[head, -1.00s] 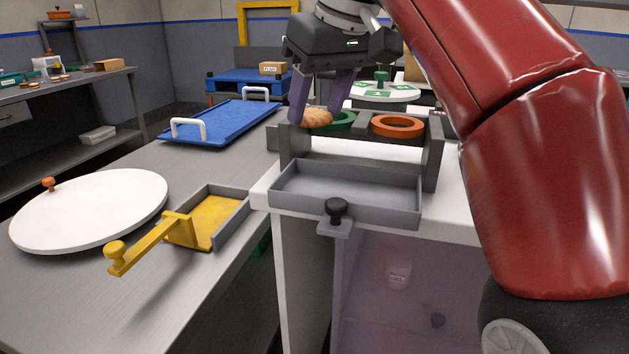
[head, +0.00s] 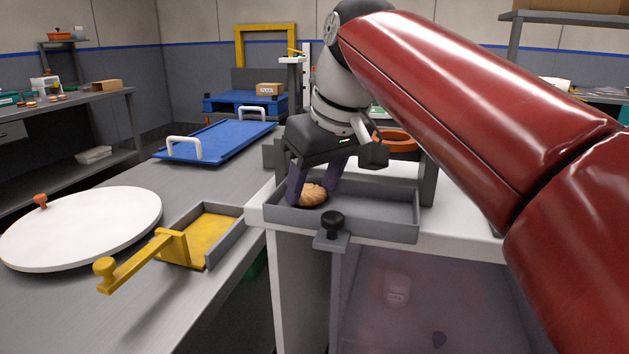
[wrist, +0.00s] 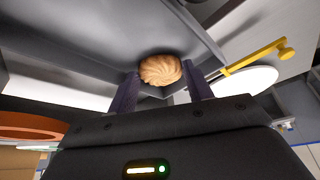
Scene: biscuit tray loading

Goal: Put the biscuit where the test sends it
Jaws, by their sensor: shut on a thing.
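The biscuit (head: 313,194) is round, golden brown and ridged. My gripper (head: 308,197) is shut on it, with one purple finger on each side. It is low at the left end of the grey tray (head: 385,217) with a black knob; I cannot tell whether the biscuit touches the tray floor. In the wrist view the biscuit (wrist: 160,70) sits between the two fingertips. The orange ring (head: 398,140) shows behind my gripper, partly covered by my arm. The green ring seen before is hidden now.
A yellow-floored tray (head: 213,234) with a yellow handle lies to the left, beside a round white board (head: 85,228) with an orange knob. A blue tray (head: 222,142) with white handles is farther back. The right part of the grey tray is empty.

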